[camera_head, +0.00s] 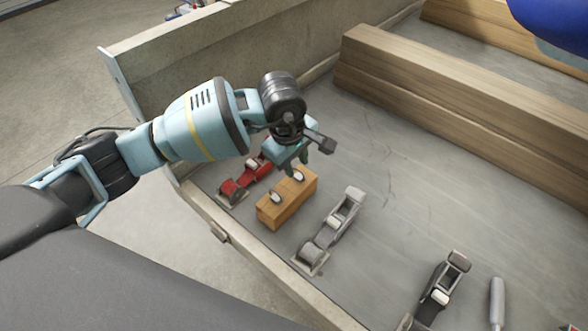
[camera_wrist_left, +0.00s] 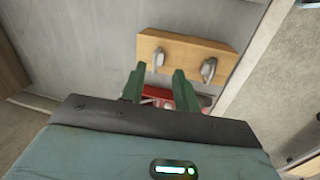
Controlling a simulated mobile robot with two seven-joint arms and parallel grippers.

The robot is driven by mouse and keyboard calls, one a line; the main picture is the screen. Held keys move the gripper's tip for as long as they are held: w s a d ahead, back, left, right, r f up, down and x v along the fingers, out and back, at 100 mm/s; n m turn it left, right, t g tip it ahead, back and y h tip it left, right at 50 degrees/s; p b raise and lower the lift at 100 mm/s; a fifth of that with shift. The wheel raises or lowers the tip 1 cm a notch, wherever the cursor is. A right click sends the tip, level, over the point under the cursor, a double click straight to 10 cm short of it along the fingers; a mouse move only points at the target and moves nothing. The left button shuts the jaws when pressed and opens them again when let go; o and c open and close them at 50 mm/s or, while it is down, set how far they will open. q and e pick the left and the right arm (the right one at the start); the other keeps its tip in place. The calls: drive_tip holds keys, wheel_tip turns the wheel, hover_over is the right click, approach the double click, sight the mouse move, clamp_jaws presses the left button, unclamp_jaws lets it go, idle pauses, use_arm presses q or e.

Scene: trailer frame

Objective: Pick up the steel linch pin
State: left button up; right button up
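A wooden block (camera_head: 288,204) lies on the grey trailer bed and bears two small metal pins. I cannot tell which is the steel linch pin. My left gripper (camera_head: 307,162) is above the far end of the block. In the left wrist view the gripper (camera_wrist_left: 160,72) is open and empty. The left pin (camera_wrist_left: 159,57) shows just beyond the gap between its fingertips, and the right pin (camera_wrist_left: 208,69) lies outside the right finger. My right gripper is out of view.
A black one (camera_head: 437,294) and a grey handle (camera_head: 497,301) lie farther right. Timber beams (camera_head: 450,105) lie behind. The trailer's side wall (camera_head: 240,45) borders the bed.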

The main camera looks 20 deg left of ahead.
use_arm(q)
drive_tip(key=shift+w+f, duration=0.2)
drive_tip(key=shift+f, duration=0.8)
clamp_jaws()
drive_tip(key=shift+r, duration=0.1)
